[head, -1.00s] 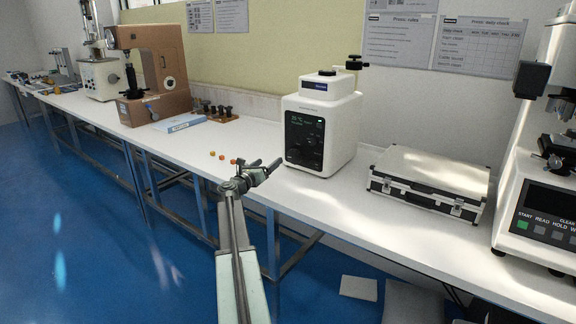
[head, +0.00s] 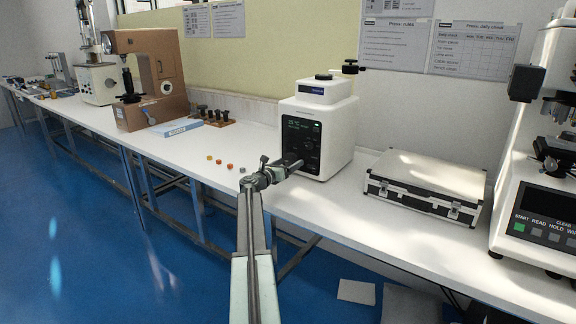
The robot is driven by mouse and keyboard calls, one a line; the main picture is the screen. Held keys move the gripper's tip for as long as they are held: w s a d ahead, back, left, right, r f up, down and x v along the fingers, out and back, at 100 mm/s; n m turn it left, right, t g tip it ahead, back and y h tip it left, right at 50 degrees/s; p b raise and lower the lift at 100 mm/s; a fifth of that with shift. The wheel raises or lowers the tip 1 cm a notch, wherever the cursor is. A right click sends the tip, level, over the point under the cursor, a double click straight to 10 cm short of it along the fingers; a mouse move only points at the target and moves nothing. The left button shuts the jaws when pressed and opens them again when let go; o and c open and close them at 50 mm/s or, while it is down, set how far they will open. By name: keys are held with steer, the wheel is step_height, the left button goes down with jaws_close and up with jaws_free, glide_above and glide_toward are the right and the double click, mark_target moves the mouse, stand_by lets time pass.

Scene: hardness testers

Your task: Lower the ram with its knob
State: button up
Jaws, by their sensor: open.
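A white press (head: 335,128) stands upright on the long white bench, in the middle of the head view. Its dark front panel (head: 300,136) has a small lit display and small dark controls. On top are a black cap (head: 323,77) and a black knob on a short arm (head: 350,67). I cannot tell which control moves the ram, and the ram itself is not visible. My gripper (head: 281,163) is open and empty, in front of the press's lower left. One finger overlaps the lower panel in the picture; I cannot tell whether it touches.
A silver case (head: 425,188) lies right of the press. A white tester with buttons (head: 540,215) stands at the far right. Small orange pieces (head: 219,162) lie left of my gripper. A brown tester (head: 148,80) and a blue booklet (head: 177,128) are further left.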

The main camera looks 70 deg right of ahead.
steer(key=shift+c, duration=0.3)
steer(key=c, duration=1)
steer(key=shift+a, duration=0.3)
steer(key=c, duration=0.3)
steer(key=shift+d, duration=0.2)
